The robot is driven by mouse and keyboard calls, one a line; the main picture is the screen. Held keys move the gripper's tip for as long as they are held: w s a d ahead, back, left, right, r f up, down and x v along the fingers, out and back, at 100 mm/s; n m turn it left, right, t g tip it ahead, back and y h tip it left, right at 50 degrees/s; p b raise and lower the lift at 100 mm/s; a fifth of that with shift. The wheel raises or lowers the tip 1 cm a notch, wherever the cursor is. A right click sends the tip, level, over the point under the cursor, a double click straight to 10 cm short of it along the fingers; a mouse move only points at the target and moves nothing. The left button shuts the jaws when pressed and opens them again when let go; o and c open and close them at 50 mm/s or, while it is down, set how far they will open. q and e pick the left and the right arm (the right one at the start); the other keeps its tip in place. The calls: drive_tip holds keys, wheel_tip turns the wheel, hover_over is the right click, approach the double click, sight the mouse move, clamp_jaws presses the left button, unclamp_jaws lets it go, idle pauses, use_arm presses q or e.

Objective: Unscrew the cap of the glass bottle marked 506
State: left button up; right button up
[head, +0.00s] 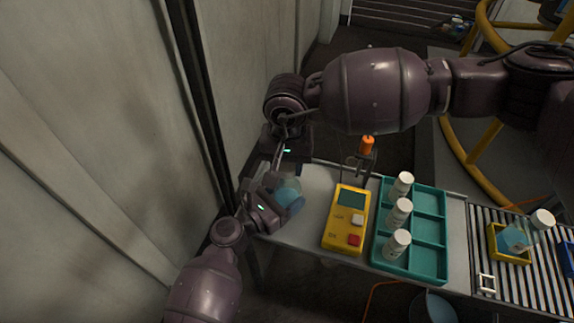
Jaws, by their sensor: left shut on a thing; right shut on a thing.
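A glass bottle (289,192) with blue liquid is at the left end of the grey table. My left gripper (274,207) is shut on the bottle from the lower left. My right gripper (279,165) comes down from above, close over the bottle's top, and is shut on what seems to be its cap. The cap is hidden by the fingers, so I cannot tell how it sits on the neck. No 506 marking is readable on the bottle.
A yellow device (346,220) stands on the table, right of the bottle. Beyond it are a teal tray (430,228) with white-capped bottles and an orange-topped item (367,145). A conveyor (480,240) carries another blue-liquid bottle (514,239). A wall (130,150) is close at the left.

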sight(287, 166)
drive_tip(key=shift+r, duration=0.4)
drive_tip(key=shift+r, duration=1.95)
use_arm(q)
drive_tip(key=o, duration=1.8)
drive_tip(key=shift+s+a, duration=0.1)
